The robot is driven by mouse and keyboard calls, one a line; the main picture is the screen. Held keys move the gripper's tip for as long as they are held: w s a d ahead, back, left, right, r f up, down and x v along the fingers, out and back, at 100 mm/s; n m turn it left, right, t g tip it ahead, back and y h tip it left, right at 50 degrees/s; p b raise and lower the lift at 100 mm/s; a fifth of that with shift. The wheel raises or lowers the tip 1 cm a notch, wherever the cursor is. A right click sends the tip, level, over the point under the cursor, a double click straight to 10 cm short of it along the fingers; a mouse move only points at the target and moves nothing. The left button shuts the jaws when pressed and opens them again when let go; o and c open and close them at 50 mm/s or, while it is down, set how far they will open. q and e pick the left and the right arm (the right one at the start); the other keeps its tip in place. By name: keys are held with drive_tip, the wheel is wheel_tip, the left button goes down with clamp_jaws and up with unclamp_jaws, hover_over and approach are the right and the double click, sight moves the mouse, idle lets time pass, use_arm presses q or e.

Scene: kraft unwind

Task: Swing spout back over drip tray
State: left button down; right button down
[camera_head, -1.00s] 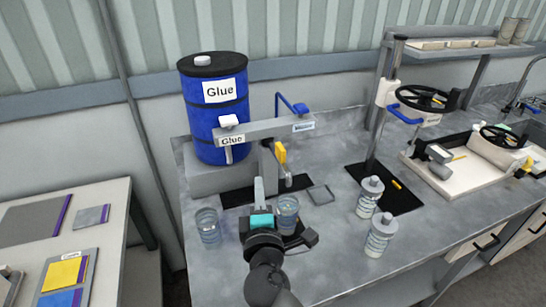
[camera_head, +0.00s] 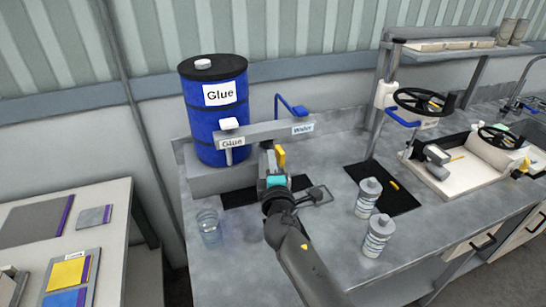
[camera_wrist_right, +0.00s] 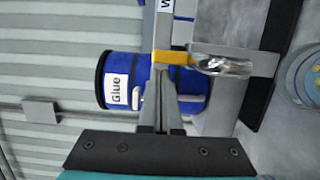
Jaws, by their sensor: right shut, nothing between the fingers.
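In the right wrist view, the yellow handle (camera_wrist_right: 172,58) and shiny metal spout (camera_wrist_right: 222,66) lie just ahead of my right fingers (camera_wrist_right: 167,102). My right gripper (camera_head: 271,163) is shut and empty, reaching up beside the tap; touching or apart, I cannot tell. It hides the spout in the head view. My left gripper is out of view.
A blue glue drum (camera_head: 218,120) stands behind the beam (camera_head: 266,132). Two bottles (camera_head: 368,197) (camera_head: 378,236) stand to the right. The front middle counter is clear.

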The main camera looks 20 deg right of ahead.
drive_tip(key=shift+d, duration=0.1)
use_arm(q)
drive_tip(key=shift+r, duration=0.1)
use_arm(e)
drive_tip(key=shift+d, duration=0.15)
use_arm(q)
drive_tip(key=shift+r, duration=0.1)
use_arm(e)
drive_tip(key=shift+d+n+y, duration=0.25)
drive_tip(key=shift+n+y, duration=0.05)
drive_tip(key=shift+y, duration=0.2)
